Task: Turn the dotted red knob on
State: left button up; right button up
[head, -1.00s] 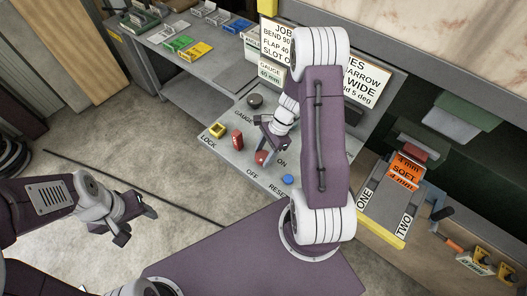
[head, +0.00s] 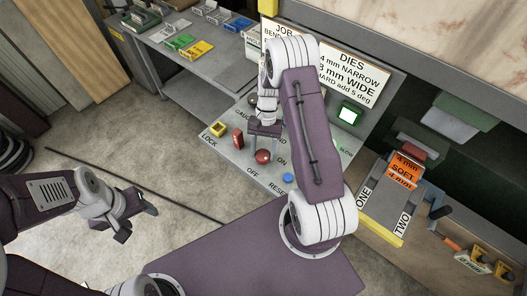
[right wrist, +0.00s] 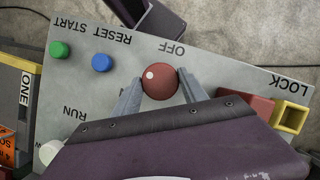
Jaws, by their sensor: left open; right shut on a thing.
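The dotted red knob (head: 263,157) stands on the sloping grey control panel (head: 236,160), near the OFF and ON labels. In the right wrist view the knob (right wrist: 163,87) is round and dull red, with one white dot at its upper left. The OFF label lies just above it in that view. My right gripper (head: 264,153) reaches down over the panel and is shut on the knob, one finger on each side. The ON label is hidden in the wrist view. My left gripper (head: 136,214) is open and empty above the floor at left.
A blue button (right wrist: 102,62) and a green button (right wrist: 60,50) sit left of the knob in the wrist view. A red block (head: 238,138) and a yellow square socket (head: 217,130) are by LOCK. A green-framed lamp (head: 348,115) glows behind my right arm.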

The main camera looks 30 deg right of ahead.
jog(key=shift+w+n+g+h, duration=0.15)
jog(key=shift+n+g+h, duration=0.25)
jog(key=shift+n, duration=1.2)
jog(key=o, duration=1.3)
jog(key=shift+o, duration=0.2)
jog(key=shift+w+r+b, duration=0.2)
jog(key=shift+r+b, duration=0.05)
jog(key=shift+b, duration=0.15)
jog(key=b+v, duration=0.2)
jog(key=v, duration=0.6)
jog(key=shift+r, duration=0.25)
jog(key=shift+a, duration=0.1)
